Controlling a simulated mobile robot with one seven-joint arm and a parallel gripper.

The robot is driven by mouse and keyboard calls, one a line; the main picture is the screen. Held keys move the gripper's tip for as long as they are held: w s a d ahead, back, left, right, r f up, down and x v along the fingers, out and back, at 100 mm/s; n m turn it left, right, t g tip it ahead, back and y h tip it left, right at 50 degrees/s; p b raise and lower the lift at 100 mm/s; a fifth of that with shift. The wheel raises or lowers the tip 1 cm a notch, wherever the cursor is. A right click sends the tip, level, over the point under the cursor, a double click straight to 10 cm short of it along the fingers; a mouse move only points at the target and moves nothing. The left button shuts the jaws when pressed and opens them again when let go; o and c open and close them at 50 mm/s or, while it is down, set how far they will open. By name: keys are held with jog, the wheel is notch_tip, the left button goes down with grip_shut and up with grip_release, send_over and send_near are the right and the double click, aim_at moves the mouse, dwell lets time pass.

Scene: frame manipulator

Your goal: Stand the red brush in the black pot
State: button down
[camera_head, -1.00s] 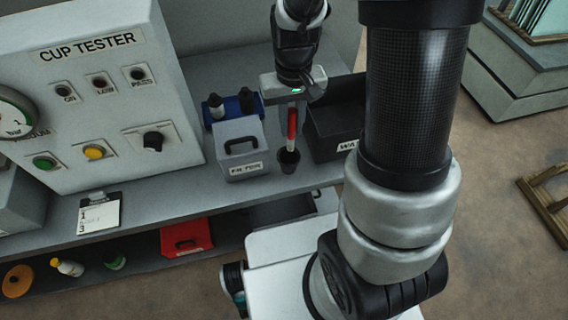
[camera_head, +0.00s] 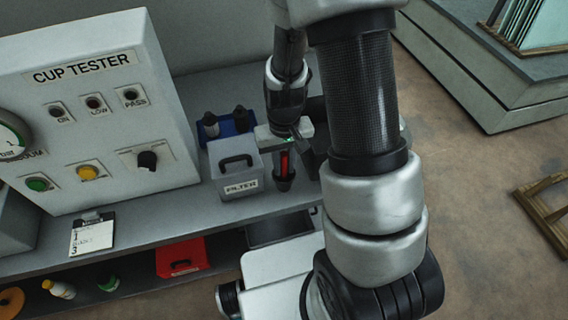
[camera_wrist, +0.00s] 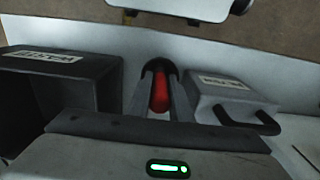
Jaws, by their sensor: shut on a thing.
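The red brush (camera_head: 284,162) is upright between the fingers of my gripper (camera_head: 284,152), which is shut on it. Its pale lower part is out of sight, and its red part reaches down to the black pot (camera_head: 284,183), so its lower end appears to be inside the pot. The pot stands on the grey bench, partly hidden by the gripper. In the wrist view the red brush (camera_wrist: 160,93) shows between the two fingers, with the dark rim of the pot (camera_wrist: 158,66) around its far side. Whether the brush touches the pot's bottom cannot be seen.
A grey FILTER box (camera_head: 236,170) with a black handle stands close left of the pot. A dark waste bin (camera_wrist: 62,85) is close on the other side. A blue holder (camera_head: 228,126) with dark bottles is behind. The cup tester (camera_head: 100,110) fills the left.

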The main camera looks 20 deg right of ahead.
jog(key=c, duration=1.6)
grip_release()
jog(key=shift+f, duration=0.1)
notch_tip(320, 180, up, 12)
jog(key=shift+r+p, duration=0.1)
jog(key=shift+p, duration=0.35)
jog(key=s+r+t, duration=0.2)
jog(key=s+r, duration=0.2)
jog(key=r, duration=0.2)
jog(key=s+r+t, duration=0.1)
jog(key=s+r, duration=0.2)
jog(key=r, duration=0.3)
jog(key=s+r+t, duration=0.2)
jog(key=s+r, duration=0.2)
jog(key=r, duration=0.3)
jog(key=shift+s+r+t, duration=0.1)
jog(key=shift+s+t, duration=0.2)
